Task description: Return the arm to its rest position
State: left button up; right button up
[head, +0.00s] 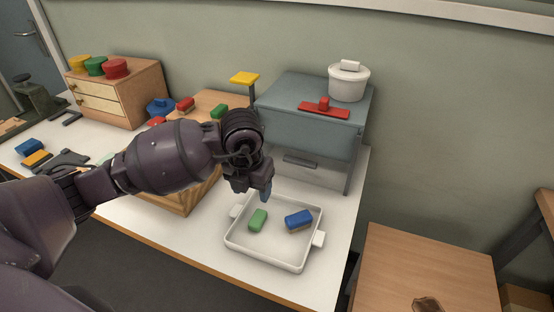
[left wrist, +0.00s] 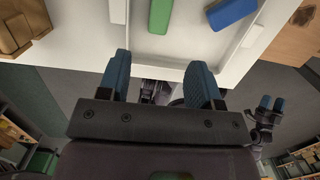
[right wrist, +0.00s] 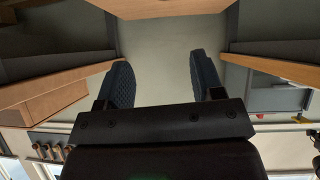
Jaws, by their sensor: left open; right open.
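My left arm reaches in from the left in the head view, and its gripper (head: 262,192) hangs over the left rear edge of a white tray (head: 265,262). In the left wrist view the left gripper's blue fingertips (left wrist: 158,82) are apart with nothing between them. The tray holds a green block (head: 258,220) and a blue block (head: 299,219), both apart from the gripper.
A wooden drawer box (head: 128,95) stands at the back left. A lower wooden table (head: 420,265) is at the right.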

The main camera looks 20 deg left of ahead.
pick_arm(q)
jog(key=s+d+f+m+h, duration=0.1)
jog(key=s+d+h, duration=0.4)
jog(key=d, duration=0.4)
jog(key=s+d+r+n+t+h, duration=0.1)
jog(key=d+r+n+t+h, duration=0.6)
jog(key=r+h, duration=0.45)
jog(key=w+a+n+t+y, duration=0.2)
jog(key=a+n+t+y, duration=0.55)
jog(key=n+t, duration=0.45)
jog(key=s+a+f+n+g+y, duration=0.3)
jog(key=a+f+n+y, duration=0.6)
jog(key=n+y, duration=0.25)
jog(key=s+a+f+n+g, duration=0.3)
jog(key=s+f+n+g, duration=0.2)
jog(key=s+f+g, duration=0.4)
jog(key=s+d+f+g+h, duration=0.1)
jog(key=s+f+g, duration=0.2)
jog(key=s, duration=0.3)
jog(key=s+d+f+g+h, duration=0.1)
jog(key=s+f+g, duration=0.15)
jog(key=s, duration=0.45)
jog(key=w+f+t, duration=0.7)
jog(key=w+t, duration=0.1)
jog(key=w, duration=0.1)
jog(key=shift+w+d+f, duration=0.15)
jog(key=shift+w+f, duration=0.1)
jog(key=shift+f, duration=0.15)
